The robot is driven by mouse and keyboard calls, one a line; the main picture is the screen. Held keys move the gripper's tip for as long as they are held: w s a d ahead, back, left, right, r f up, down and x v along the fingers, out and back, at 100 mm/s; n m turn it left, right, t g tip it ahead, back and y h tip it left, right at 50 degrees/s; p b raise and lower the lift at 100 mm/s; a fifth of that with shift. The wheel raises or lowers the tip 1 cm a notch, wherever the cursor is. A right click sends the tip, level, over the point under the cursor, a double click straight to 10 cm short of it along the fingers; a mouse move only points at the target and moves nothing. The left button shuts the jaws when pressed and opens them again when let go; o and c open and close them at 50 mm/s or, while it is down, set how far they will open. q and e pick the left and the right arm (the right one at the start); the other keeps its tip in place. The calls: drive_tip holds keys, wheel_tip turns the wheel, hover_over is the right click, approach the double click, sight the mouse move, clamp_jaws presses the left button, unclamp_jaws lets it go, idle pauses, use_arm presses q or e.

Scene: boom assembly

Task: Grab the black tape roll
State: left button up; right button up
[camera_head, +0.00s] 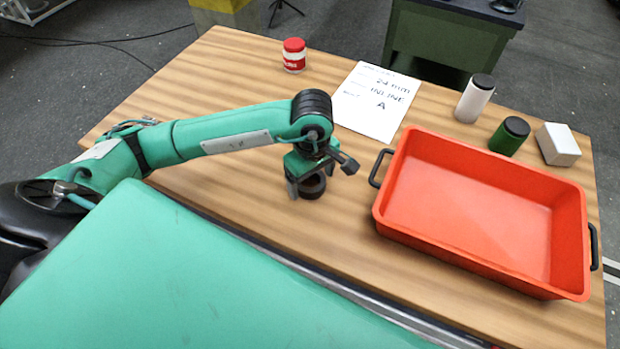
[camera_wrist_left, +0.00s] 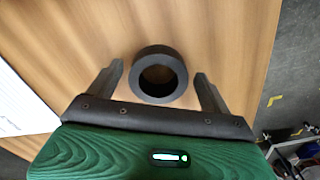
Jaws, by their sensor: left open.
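The black tape roll (camera_head: 312,187) lies flat on the wooden table, partly hidden under my left gripper (camera_head: 305,188) in the head view. In the left wrist view the tape roll (camera_wrist_left: 159,75) shows as a dark ring with its hole facing the camera. My left gripper (camera_wrist_left: 160,85) is open, with one finger on each side of the ring and a gap to each. Whether the fingertips are down at the ring's height is hard to tell. My right gripper does not show.
A red tray (camera_head: 480,215) with black handles stands to the right of my left gripper. A paper sheet (camera_head: 377,101), a red-lidded jar (camera_head: 294,55), a white bottle (camera_head: 474,98), a green can (camera_head: 509,136) and a white box (camera_head: 557,145) are farther back. The table's left part is clear.

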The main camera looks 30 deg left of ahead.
use_arm(q)
drive_tip(key=shift+f, duration=0.15)
drive_tip(key=c, duration=0.9)
drive_tip(key=shift+r, duration=0.2)
